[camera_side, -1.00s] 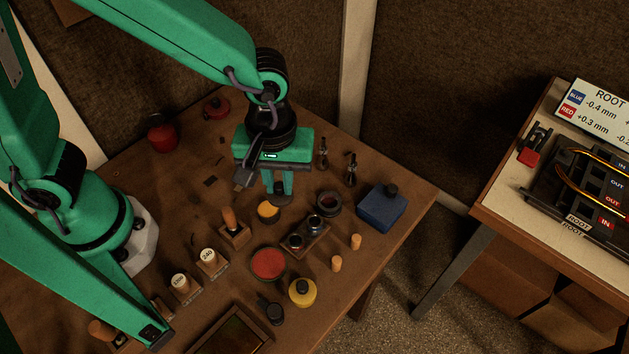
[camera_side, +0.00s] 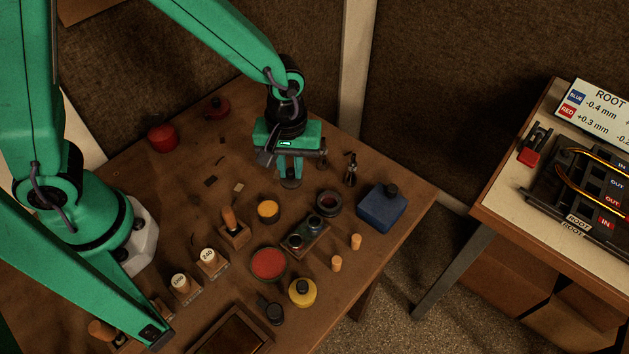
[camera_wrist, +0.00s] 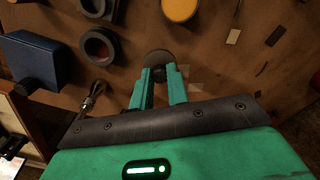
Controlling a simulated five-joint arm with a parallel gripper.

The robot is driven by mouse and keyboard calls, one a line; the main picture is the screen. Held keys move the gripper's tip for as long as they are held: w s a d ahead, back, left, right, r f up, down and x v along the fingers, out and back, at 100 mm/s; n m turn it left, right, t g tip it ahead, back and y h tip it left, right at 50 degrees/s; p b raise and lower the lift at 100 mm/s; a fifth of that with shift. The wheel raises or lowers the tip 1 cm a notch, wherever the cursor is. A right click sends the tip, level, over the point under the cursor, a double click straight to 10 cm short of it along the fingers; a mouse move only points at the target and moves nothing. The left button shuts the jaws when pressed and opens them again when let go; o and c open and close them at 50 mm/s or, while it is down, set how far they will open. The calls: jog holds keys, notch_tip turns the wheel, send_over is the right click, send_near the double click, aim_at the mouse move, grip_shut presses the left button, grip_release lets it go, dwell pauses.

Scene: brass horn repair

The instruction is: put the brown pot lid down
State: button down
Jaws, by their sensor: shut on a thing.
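The brown pot lid (camera_side: 291,184) looks like a dark round disc with a small knob. My gripper (camera_side: 290,174) is shut on its knob, over the back right part of the bench. In the wrist view the lid (camera_wrist: 159,58) shows just beyond the tips of my gripper (camera_wrist: 162,72), looking level. I cannot tell whether its underside touches the bench. An open dark pot with reddish-brown contents (camera_side: 328,203) stands to the right and nearer the front; it also shows in the wrist view (camera_wrist: 101,48).
An orange-topped pot (camera_side: 268,211) stands in front of the lid. A needle-tipped bottle (camera_side: 351,169) stands close on the right, with a blue box (camera_side: 381,208) beyond. Bench left of the lid is mostly clear.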

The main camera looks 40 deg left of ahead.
aim_at(291, 170)
jog(key=shift+f, duration=1.45)
jog(key=shift+f, duration=0.15)
jog(key=c, duration=1.4)
grip_release()
jog(key=shift+o, duration=0.2)
notch_tip(291, 170, up, 12)
jog(key=shift+r, duration=0.2)
jog(key=shift+a+r, duration=0.1)
